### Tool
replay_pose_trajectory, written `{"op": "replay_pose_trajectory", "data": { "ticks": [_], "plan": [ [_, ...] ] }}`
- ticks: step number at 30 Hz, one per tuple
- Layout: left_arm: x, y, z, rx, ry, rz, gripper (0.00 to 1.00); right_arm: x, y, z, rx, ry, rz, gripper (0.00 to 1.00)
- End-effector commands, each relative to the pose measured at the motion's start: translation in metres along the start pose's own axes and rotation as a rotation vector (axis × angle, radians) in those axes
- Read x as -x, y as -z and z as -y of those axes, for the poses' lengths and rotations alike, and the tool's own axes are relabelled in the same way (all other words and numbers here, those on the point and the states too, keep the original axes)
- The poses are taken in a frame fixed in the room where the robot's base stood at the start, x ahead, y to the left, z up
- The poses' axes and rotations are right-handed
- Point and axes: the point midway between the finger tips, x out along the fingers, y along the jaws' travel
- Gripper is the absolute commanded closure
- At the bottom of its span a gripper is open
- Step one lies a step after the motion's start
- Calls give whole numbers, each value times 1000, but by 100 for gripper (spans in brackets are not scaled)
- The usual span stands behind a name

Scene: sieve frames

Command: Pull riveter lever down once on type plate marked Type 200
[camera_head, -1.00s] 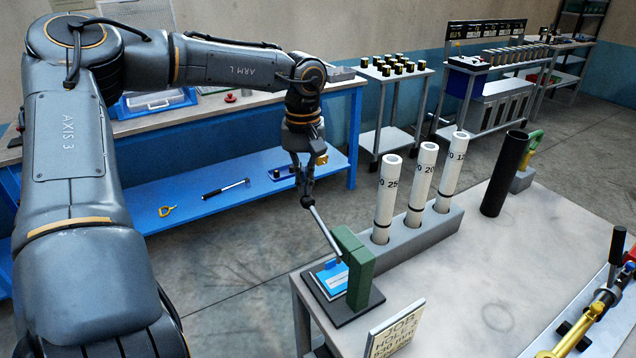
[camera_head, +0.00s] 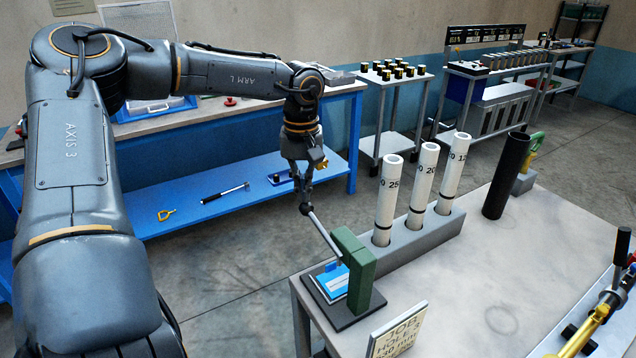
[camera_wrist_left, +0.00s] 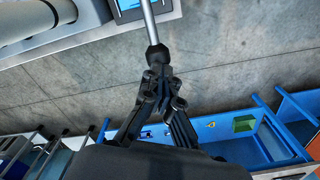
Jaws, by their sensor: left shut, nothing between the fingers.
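The riveter is a green press (camera_head: 360,270) on a dark base at the near table's left corner. Its grey lever (camera_head: 323,233) slopes up and left to a black knob. A blue and white type plate (camera_head: 333,283) lies under the press; its marking is too small to read. My left gripper (camera_head: 304,197) is shut and empty, its fingertips at the lever's knob. In the left wrist view the shut fingertips (camera_wrist_left: 160,80) are right at the black knob (camera_wrist_left: 157,55), apparently touching it. My right gripper is not in view.
A grey rack (camera_head: 420,232) holds three white tubes behind the riveter, with a black tube (camera_head: 505,175) farther right. A sign (camera_head: 397,333) stands at the table's front edge. A blue bench (camera_head: 230,190) with tools is behind. The table's middle is clear.

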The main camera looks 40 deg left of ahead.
Motion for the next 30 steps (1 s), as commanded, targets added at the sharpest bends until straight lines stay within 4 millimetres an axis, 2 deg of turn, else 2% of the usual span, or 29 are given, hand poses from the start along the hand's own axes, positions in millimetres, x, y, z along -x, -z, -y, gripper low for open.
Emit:
{"op": "replay_pose_trajectory", "data": {
  "ticks": [7, 17, 30],
  "plan": [
    [-2, 0, 0, 1, 0, 1, 100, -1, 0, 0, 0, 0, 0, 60],
    [-16, 2, 2, 0, 1, 2, 100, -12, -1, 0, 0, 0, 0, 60],
    [-18, 3, 2, 1, 0, 1, 100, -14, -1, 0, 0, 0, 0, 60]
  ]
}}
